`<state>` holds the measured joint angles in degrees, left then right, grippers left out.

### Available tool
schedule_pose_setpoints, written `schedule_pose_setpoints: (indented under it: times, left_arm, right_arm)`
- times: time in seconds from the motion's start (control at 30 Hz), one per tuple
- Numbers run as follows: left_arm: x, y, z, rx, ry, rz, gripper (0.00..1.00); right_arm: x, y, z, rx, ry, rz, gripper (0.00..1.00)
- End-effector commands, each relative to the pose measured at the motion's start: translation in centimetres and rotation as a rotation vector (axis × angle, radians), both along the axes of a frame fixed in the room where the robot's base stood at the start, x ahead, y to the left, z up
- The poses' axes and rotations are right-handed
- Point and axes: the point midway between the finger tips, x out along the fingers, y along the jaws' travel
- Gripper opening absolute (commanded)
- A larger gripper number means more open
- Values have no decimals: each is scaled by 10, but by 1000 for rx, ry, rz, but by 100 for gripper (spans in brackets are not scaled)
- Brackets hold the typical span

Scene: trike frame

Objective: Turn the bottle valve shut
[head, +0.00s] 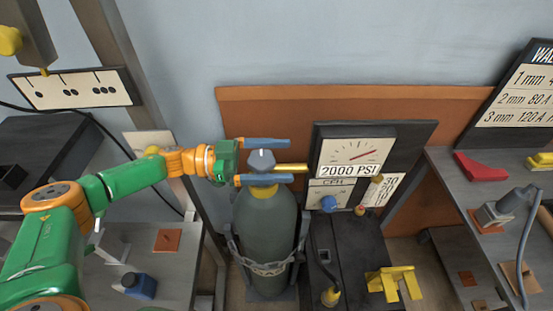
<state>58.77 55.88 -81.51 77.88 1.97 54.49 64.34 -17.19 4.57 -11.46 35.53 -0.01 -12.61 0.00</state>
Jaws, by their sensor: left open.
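A grey-green gas bottle (264,228) stands upright at the centre, with a chain around its lower body. The bottle valve (261,159) is a grey-blue knob on its top, and a brass outlet (292,169) points right from it. My left gripper (266,161) reaches in from the left, with one blue finger on the far side of the knob and one on the near side. The fingers are apart, and I cannot tell whether either touches the knob. My right gripper is not in view.
A gauge panel (401,133) reading 2000 PSI stands right of the bottle, above a dark machine with a blue knob (329,203). A yellow bracket (395,283) sits in front. Grey benches lie left and right (455,185), with a red block (481,167) on the right one.

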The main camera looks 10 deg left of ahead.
Motion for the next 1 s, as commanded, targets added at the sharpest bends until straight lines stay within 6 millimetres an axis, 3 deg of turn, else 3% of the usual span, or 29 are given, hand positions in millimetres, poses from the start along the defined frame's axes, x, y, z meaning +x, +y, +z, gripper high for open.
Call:
schedule_pose_setpoints:
  times: [0.17,0.43,0.73,1.0]
  left_arm:
    - [0,-1,30,0,-6,-1,100]
    - [-50,-11,93,2,-4,-2,100]
    - [-116,-26,118,3,0,1,100]
    - [-137,-31,129,1,-1,0,100]
  right_arm:
    - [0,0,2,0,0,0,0]
    - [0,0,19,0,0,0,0]
    - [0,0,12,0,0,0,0]
    - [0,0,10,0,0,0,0]
